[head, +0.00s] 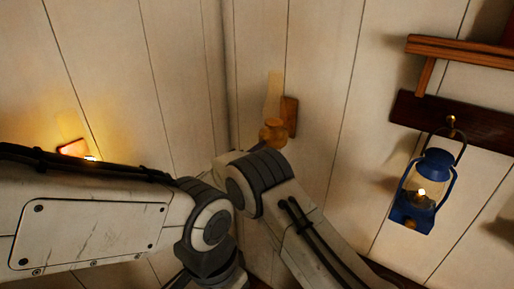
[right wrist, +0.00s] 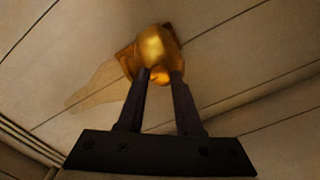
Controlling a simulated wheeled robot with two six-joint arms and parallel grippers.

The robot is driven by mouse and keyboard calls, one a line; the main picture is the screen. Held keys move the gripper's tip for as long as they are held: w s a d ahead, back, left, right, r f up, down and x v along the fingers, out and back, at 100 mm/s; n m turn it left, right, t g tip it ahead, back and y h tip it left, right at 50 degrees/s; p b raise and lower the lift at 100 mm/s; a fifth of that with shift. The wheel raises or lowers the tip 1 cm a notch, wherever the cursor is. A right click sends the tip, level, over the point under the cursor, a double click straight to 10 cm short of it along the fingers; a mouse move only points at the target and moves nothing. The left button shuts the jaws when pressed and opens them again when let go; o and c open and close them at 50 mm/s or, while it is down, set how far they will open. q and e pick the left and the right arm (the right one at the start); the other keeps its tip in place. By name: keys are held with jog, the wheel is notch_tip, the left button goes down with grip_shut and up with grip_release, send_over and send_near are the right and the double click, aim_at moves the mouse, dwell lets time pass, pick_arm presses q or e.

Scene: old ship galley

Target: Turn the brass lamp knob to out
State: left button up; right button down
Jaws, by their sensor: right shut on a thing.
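The brass lamp (head: 275,132) is on the wall near the corner, with a wooden backplate (head: 290,115) and a pale glass chimney (head: 273,95). No flame shows in its chimney. In the right wrist view the lamp's round brass body (right wrist: 157,47) is straight ahead, with its small brass knob (right wrist: 159,76) below it. My right gripper (right wrist: 160,79) is shut on the knob, one dark finger on each side. In the head view my arm hides most of this gripper and the knob. My left gripper is out of view.
A glowing light (head: 90,157) with a wooden backplate (head: 73,147) is at the left, partly behind my arm. A lit blue lantern (head: 411,216) hangs from a dark board (head: 487,131) at right, under a wooden shelf (head: 460,52). Plank walls meet in the corner.

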jog(key=shift+s+f+n, duration=0.1)
jog(key=shift+f+n, duration=0.2)
jog(key=c, duration=0.6)
grip_release()
jog(key=shift+a, duration=0.1)
jog(key=shift+r, duration=0.15)
jog(key=shift+r, duration=0.1)
